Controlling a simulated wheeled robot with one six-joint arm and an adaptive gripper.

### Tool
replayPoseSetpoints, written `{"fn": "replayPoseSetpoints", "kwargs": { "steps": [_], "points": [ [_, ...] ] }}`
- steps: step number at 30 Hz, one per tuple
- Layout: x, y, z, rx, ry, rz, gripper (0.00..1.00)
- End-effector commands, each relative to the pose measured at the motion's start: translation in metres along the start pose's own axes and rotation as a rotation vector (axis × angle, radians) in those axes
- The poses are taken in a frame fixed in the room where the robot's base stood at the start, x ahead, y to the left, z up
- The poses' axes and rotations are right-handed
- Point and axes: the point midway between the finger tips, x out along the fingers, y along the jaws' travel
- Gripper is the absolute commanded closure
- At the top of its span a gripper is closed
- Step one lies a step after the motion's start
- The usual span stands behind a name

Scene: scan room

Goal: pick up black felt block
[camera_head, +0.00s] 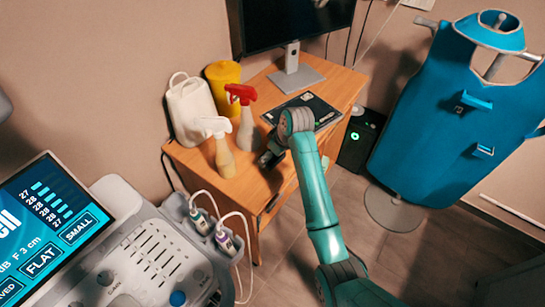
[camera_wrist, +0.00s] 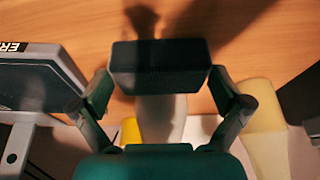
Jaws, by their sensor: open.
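The black felt block (camera_wrist: 160,66) is a dark, rough-surfaced box in the wrist view, on or just above the wooden table. My gripper (camera_wrist: 160,80) is open, with one finger at each side of the block. The fingertips are very close to the block's ends; I cannot tell whether they touch it. In the head view my gripper (camera_head: 269,159) is low over the table's front part, beside the spray bottles. The block cannot be made out clearly there behind my gripper.
A white-headed spray bottle (camera_head: 219,148) and a red-headed one (camera_head: 243,117) stand left of my gripper. A white jug (camera_head: 192,112), yellow container (camera_head: 223,86) and monitor (camera_head: 292,72) stand behind. A flat black item (camera_head: 313,108) lies right. The wooden table's (camera_head: 340,84) right end is clear.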

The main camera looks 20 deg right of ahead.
Motion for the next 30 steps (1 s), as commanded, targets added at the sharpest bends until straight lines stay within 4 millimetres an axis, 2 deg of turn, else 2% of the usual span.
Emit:
{"fn": "replayPoseSetpoints", "kwargs": {
  "steps": [2,3,6,7,20,23,30],
  "points": [
    [0.000,0.000,0.000,0.000,0.000,0.000,0.00],
    [0.000,0.000,0.000,0.000,0.000,0.000,0.05],
    [0.000,0.000,0.000,0.000,0.000,0.000,0.30],
    [0.000,0.000,0.000,0.000,0.000,0.000,0.36],
    [-0.006,0.000,-0.003,0.000,0.001,0.000,0.36],
    [-0.018,0.000,-0.008,-0.001,0.003,0.001,0.36],
    [-0.060,0.001,-0.026,-0.001,0.004,0.002,0.36]
  ]
}}
